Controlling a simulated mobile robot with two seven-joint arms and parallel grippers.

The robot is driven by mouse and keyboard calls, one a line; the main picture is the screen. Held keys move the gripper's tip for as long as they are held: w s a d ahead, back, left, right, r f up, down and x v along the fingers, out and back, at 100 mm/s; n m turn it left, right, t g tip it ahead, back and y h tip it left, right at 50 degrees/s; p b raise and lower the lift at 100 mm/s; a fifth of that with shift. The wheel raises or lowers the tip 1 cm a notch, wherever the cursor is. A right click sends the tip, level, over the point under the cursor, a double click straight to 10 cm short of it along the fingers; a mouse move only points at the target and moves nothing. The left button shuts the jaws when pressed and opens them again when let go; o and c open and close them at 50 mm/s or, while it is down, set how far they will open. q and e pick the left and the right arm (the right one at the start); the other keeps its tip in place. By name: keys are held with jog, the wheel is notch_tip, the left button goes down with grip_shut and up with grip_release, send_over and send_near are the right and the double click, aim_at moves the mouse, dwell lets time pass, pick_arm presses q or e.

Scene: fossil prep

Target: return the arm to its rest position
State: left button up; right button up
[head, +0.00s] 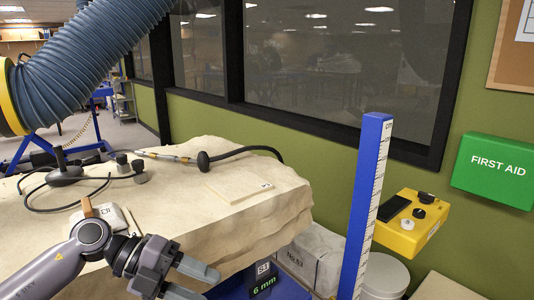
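My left arm comes in from the lower left, in front of the near edge of the stone block. Its gripper (205,284) points right, with two grey fingers apart and nothing visible between them. Part of the lower finger is cut off by the bottom edge of the picture. My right arm and gripper are not in view.
The pale stone block (240,215) carries a black-hosed tool (170,157), dark knobbed items and a tagged packet (105,216). A blue ruled post (366,205) stands right of it, near a yellow box (411,232). A blue duct (85,55) hangs upper left.

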pick_arm(q)
jog(key=s+d+n+t+h, duration=0.2)
jog(key=d+n+t+h, duration=0.15)
jog(key=d+h, duration=0.2)
jog(key=s+a+f+n+t+y, duration=0.1)
jog(key=a+f+n+t+y, duration=0.5)
jog(key=n, duration=0.5)
jog(key=s+a+f+n+t+y, duration=0.1)
jog(key=a+f+n+t+y, duration=0.1)
jog(key=f+n+t+y, duration=0.55)
jog(key=s+a+f+n+g+y, duration=0.1)
jog(key=s+a+f+n+g, duration=0.1)
jog(key=s+f, duration=0.4)
jog(key=s+a+f+n+g+y, duration=0.1)
jog(key=s+a+f+n+g, duration=0.2)
jog(key=s+f+n, duration=0.4)
jog(key=shift+a+f+n+g, duration=0.15)
jog(key=shift+f+n+g, duration=0.15)
jog(key=shift+f+g, duration=0.4)
